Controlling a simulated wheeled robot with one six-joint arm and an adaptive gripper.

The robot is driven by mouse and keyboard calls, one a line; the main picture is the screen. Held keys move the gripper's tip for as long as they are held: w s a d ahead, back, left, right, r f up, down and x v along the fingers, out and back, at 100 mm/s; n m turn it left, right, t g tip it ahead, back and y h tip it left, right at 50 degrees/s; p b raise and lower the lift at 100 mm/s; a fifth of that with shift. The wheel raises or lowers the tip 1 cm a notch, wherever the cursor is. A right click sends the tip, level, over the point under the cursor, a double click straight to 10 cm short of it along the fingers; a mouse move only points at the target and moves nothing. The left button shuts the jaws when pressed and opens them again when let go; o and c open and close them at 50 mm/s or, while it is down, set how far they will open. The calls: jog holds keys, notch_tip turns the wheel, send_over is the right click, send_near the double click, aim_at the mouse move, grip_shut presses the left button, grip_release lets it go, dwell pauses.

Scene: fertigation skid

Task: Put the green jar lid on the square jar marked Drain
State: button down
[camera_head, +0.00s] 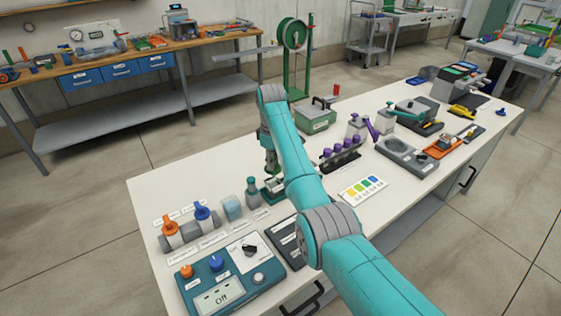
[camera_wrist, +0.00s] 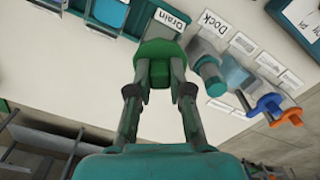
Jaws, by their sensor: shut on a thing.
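My gripper (camera_wrist: 160,72) is shut on the green jar lid (camera_wrist: 160,48), with a finger on each side of it. In the wrist view the lid is beside the label marked Drain (camera_wrist: 172,18). A grey square shape (camera_wrist: 161,28), likely the square jar, shows partly past the lid; the lid hides most of it. I cannot tell whether lid and jar touch. In the head view my gripper (camera_head: 271,168) points down over the bench, just above a small green and pale item (camera_head: 273,186); my arm covers part of this spot.
A bottle with a green cap (camera_head: 252,192) and a clear bluish container (camera_head: 232,208) stand close on the left. Orange and blue valves (camera_head: 185,229) and a control box (camera_head: 228,275) are nearer. A rack with purple knobs (camera_head: 340,155) stands to the right.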

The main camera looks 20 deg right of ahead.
aim_at(273, 173)
jog(key=shift+f, duration=2.55)
jog(key=c, duration=1)
grip_release()
jog(key=shift+r, duration=3.5)
